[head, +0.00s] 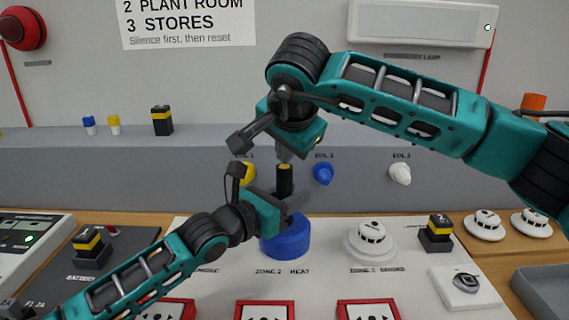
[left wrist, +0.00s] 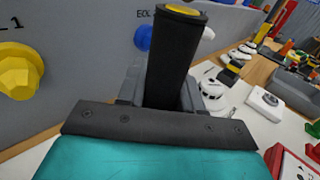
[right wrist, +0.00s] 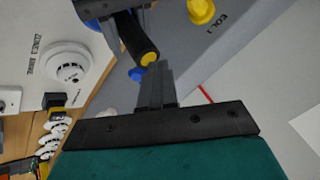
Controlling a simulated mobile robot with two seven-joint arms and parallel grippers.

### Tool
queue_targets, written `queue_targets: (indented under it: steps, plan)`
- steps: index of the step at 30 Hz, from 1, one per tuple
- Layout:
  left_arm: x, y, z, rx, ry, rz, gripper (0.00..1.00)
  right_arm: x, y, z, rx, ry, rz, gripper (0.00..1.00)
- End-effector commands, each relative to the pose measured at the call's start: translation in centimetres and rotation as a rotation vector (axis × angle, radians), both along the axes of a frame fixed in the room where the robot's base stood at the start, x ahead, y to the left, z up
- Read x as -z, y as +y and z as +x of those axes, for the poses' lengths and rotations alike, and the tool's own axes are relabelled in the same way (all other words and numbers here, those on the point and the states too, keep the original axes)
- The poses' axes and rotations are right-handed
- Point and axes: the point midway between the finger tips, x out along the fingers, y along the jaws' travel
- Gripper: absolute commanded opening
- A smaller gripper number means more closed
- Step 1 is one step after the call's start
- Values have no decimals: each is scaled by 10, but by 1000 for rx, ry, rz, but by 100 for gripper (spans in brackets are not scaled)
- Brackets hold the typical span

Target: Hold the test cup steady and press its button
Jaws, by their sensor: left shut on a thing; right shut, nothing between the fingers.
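The test cup has a blue cup (head: 285,240) at its foot, a black upright handle (head: 285,181) and a yellow button (head: 285,166) on top. It stands over the zone 2 heat spot on the white panel. My left gripper (head: 288,203) is shut around the handle, also seen in the left wrist view with the handle (left wrist: 176,60) and button (left wrist: 181,10). My right gripper (head: 285,157) is shut and empty, pointing down just above the button. In the right wrist view its tips lie close to the button (right wrist: 149,59); whether they touch, I cannot tell.
Behind are the yellow (head: 245,173), blue (head: 323,173) and white (head: 400,173) EOL knobs on the grey ledge. A white smoke detector (head: 370,242) sits right of the cup. Red call points (head: 264,311) line the front. A grey tray (head: 542,292) is at right.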

Motion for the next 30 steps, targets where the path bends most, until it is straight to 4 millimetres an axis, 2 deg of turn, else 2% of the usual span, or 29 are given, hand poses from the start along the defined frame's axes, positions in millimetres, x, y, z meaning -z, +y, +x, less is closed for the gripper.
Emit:
queue_targets:
  steps: [11,21,30]
  plan:
    - [0,0,0,1,0,0,0,1,0,0,0,3,-2,0]
    - [0,0,0,1,0,0,0,-15,0,0,-1,1,-1,0]
    - [0,0,0,0,0,0,0,-16,0,0,-1,1,-1,0]
